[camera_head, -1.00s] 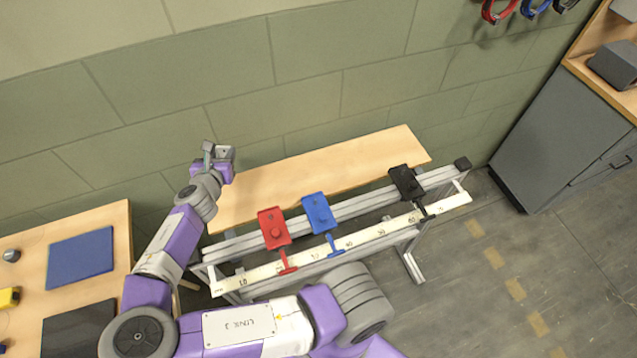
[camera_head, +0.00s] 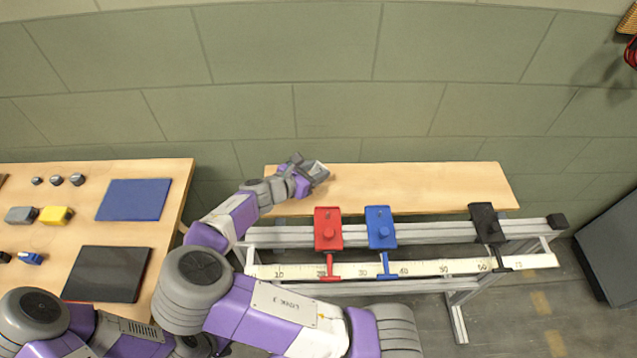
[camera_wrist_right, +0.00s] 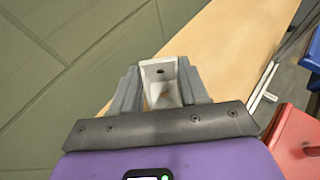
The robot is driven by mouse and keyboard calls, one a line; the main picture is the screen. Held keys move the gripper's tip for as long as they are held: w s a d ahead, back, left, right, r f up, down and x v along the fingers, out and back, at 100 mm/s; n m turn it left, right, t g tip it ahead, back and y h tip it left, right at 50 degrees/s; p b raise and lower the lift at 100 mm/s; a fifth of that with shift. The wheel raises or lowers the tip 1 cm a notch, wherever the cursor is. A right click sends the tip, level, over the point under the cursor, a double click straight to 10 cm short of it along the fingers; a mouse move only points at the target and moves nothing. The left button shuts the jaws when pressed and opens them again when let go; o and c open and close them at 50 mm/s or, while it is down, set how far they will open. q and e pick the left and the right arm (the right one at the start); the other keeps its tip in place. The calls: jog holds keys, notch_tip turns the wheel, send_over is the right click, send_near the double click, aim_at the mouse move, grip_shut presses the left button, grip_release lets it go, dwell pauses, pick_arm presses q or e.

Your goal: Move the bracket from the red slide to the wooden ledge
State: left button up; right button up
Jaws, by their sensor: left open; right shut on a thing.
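The pale grey, L-shaped bracket (camera_wrist_right: 163,82) sits between the fingers of my right gripper (camera_wrist_right: 160,92) in the right wrist view. A hole shows in its plate. In the head view my right gripper (camera_head: 313,173) is at the left part of the wooden ledge (camera_head: 420,185), shut on the bracket (camera_head: 319,171). I cannot tell whether the bracket touches the ledge. The red slide (camera_head: 328,220) sits on the rail in front of the ledge, right of and nearer than the gripper; no bracket shows on it. My left gripper is not in view.
A blue slide (camera_head: 380,222) and a black slide (camera_head: 486,222) stand on the same rail (camera_head: 430,232), above a numbered scale (camera_head: 430,268). A green block wall (camera_head: 340,100) rises behind the ledge. A table (camera_head: 170,190) with mats and small parts is left. The ledge's right part is bare.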

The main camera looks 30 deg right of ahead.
notch_tip(320, 180, down, 4)
jog(key=shift+f+b, duration=0.1)
jog(key=shift+b, duration=0.75)
jog(key=o, duration=1.1)
jog(key=shift+c, duration=0.2)
jog(key=p+v, duration=0.2)
jog(key=v, duration=0.3)
jog(key=p+v, duration=0.2)
jog(key=v, duration=0.4)
jog(key=shift+d+r, duration=0.15)
jog(key=shift+r, duration=0.05)
jog(key=shift+s+a+r+p, duration=0.15)
jog(key=shift+a+p, duration=0.15)
jog(key=shift+a, duration=0.35)
